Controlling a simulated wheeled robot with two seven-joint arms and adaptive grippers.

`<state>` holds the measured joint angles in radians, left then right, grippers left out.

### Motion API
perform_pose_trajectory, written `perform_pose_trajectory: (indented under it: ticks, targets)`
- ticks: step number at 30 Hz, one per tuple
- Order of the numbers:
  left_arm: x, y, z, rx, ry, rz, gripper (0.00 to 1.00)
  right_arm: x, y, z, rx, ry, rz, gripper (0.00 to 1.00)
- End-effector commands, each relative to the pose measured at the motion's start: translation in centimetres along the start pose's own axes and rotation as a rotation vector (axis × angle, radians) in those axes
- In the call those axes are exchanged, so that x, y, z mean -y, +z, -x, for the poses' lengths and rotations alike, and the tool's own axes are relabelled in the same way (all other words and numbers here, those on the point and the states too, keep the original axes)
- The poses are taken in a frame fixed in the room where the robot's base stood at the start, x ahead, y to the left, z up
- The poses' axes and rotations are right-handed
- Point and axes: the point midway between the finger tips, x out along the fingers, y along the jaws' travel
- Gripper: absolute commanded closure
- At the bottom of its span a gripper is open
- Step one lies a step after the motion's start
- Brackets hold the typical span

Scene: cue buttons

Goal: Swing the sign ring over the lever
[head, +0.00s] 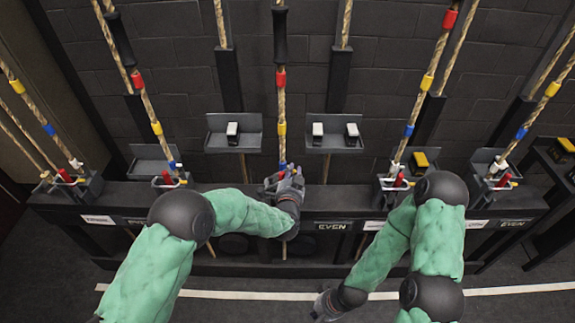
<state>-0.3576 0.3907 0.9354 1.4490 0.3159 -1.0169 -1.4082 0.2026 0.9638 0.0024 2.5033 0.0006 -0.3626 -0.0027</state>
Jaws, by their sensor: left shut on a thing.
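My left gripper (281,180) is at the middle rope station, just above the rail. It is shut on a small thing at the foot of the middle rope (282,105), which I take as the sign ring. The fingers hide most of it, and the lever there is largely hidden too. Similar red levers show at the neighbouring stations, one to the left (167,178) and one to the right (399,179). My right gripper (322,306) hangs low near the floor, away from the rail. Its fingers are too small and dark to read.
The dark rail (340,198) runs across the view with "EVEN" plates (331,226) on its front. Small trays (234,143) with black and white blocks stand behind it. Several ropes with coloured bands rise along the brick wall. A white line (240,294) crosses the open floor.

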Motion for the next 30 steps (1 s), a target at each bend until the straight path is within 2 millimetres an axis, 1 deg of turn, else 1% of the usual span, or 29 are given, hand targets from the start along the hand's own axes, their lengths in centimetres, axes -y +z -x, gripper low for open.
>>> perform_pose_trajectory:
  ticks: [1,6,15,22,30]
  targets:
    - [-0.4,-0.1,-0.1,0.008,0.0,-0.042,1.0,0.1,0.0,0.4,0.0,0.0,0.0,1.0]
    - [-2.1,0.2,-0.5,0.04,-0.001,-0.2,1.0,0.3,0.0,1.0,0.0,0.0,0.0,1.0]
    - [-4.4,1.2,-1.0,0.086,-0.005,-0.437,1.0,0.6,0.1,1.6,0.0,0.0,0.0,1.0]
    - [-5.5,1.8,-1.2,0.11,-0.006,-0.556,1.0,0.6,0.1,1.8,0.0,0.0,0.0,1.0]
    - [-6.0,2.2,-1.4,0.121,-0.007,-0.618,1.0,0.7,0.1,1.8,0.0,0.0,0.0,1.0]
